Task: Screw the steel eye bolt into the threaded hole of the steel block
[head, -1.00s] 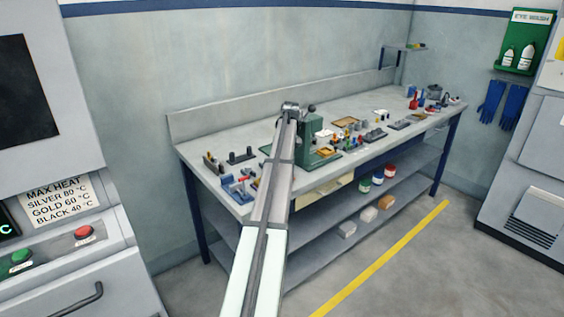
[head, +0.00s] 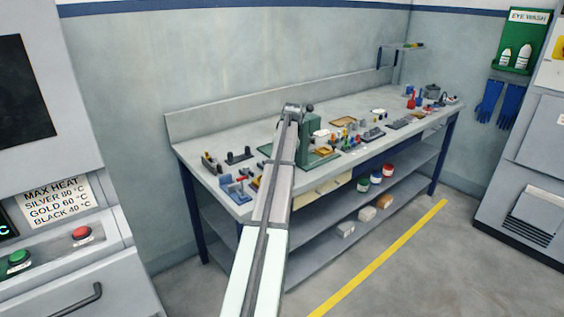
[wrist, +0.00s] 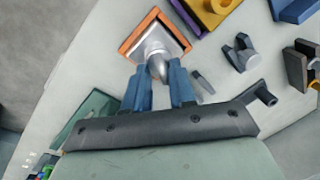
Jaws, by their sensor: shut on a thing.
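In the wrist view, my gripper (wrist: 159,76) has its two blue fingers shut on a grey steel piece, the eye bolt (wrist: 158,65), at their tips. Just beyond it is the pale steel block (wrist: 153,43), with an orange border (wrist: 138,24) around it. The bolt overlaps the block in the picture; I cannot tell whether it touches or sits in the hole. The threaded hole is hidden behind the bolt and fingers. In the head view my arm reaches over the bench and hides the fingertips, bolt and block.
On the workbench (head: 215,140), a green machine (head: 318,135) stands right beside my arm. In the wrist view, a yellow and purple part (wrist: 208,10), a grey bracket (wrist: 240,52) and a dark part with brown (wrist: 300,65) lie to the right. Bare bench shows left of the block.

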